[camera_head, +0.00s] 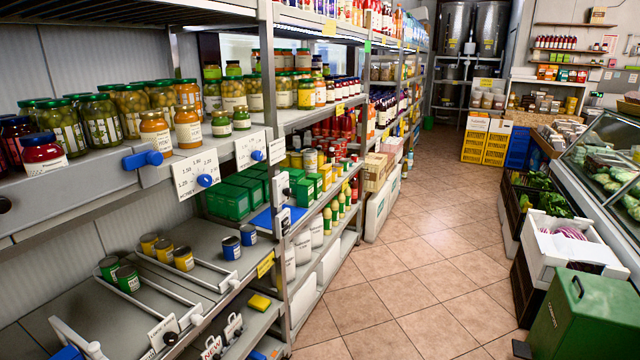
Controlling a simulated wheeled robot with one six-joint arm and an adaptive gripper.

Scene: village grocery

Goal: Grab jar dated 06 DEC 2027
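Jars stand on the upper left shelf (90,172). At its front are a dark red jar with a blue lid (42,154), two orange jars (155,131) (187,129) and two small green jars (221,125) (241,119). Behind them stand several larger green-lidded jars, such as one of pickles (101,122). More jars (306,95) fill the bay farther on. Labels are too small to read a date, so I cannot tell which jar reads 06 DEC 2027. My gripper is not in view.
Small cans (183,259) stand between rails on the lower shelf (200,292). Blue knobs (143,159) and price cards (195,174) stick out from the shelf front. The tiled aisle (400,270) is clear. A green box (585,318) and white crate (572,245) edge its right side.

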